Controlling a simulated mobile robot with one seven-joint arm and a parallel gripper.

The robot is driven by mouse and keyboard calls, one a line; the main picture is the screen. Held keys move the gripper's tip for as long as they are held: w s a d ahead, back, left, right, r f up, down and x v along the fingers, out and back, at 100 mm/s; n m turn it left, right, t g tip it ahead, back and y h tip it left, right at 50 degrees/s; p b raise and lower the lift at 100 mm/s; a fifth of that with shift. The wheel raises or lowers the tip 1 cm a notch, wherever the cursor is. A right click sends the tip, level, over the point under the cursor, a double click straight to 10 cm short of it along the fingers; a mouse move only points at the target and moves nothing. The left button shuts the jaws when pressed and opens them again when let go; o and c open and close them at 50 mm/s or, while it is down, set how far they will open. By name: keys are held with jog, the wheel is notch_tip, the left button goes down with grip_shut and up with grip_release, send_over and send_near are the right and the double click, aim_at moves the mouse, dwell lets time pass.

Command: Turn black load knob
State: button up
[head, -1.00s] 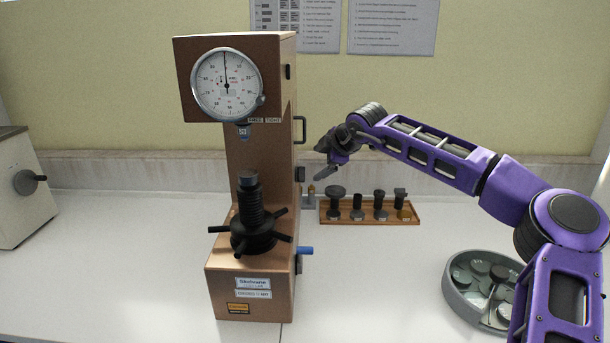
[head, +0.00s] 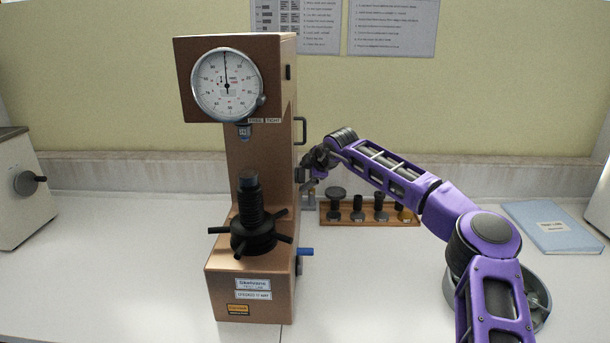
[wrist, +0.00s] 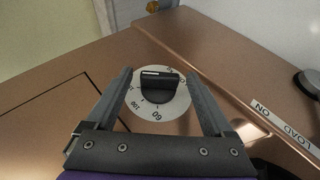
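The black load knob (wrist: 158,86) sits on a white numbered dial (wrist: 152,107) on the copper-brown side of the hardness tester, in the wrist view. The tester (head: 222,292) stands upright in the head view, where my gripper hides the knob. My gripper (wrist: 158,75) is open, with one finger on each side of the knob. The wrist view shows a gap between each finger and the knob. In the head view my gripper (head: 309,176) is at the tester's right side.
A wooden rack (head: 367,221) with several dark anvils stands behind the arm. A round grey tray (head: 543,298) is partly hidden by my arm. A blue folder (head: 553,226) lies at right.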

jog(key=c, duration=1.2)
jog(key=shift+c, duration=0.2)
jog(key=shift+f+b, duration=0.15)
jog(key=shift+b, duration=0.15)
jog(key=t+b, duration=0.1)
jog(key=b, duration=0.1)
jog(key=shift+s+f+b, duration=0.1)
jog(key=shift+f+b, duration=0.1)
jog(key=shift+b, duration=0.1)
jog(key=n+t+b, duration=0.1)
jog(key=t+b, duration=0.1)
jog(key=t, duration=0.1)
jog(key=shift+s+y, duration=0.15)
jog(key=shift+y, duration=0.25)
jog(key=t, duration=0.2)
jog(key=f+n+t+y, duration=0.1)
jog(key=t, duration=0.1)
jog(key=shift+f+n+t+y, duration=0.1)
jog(key=shift+n+t+y, duration=1)
jog(key=shift+t, duration=0.6)
jog(key=shift+n, duration=0.3)
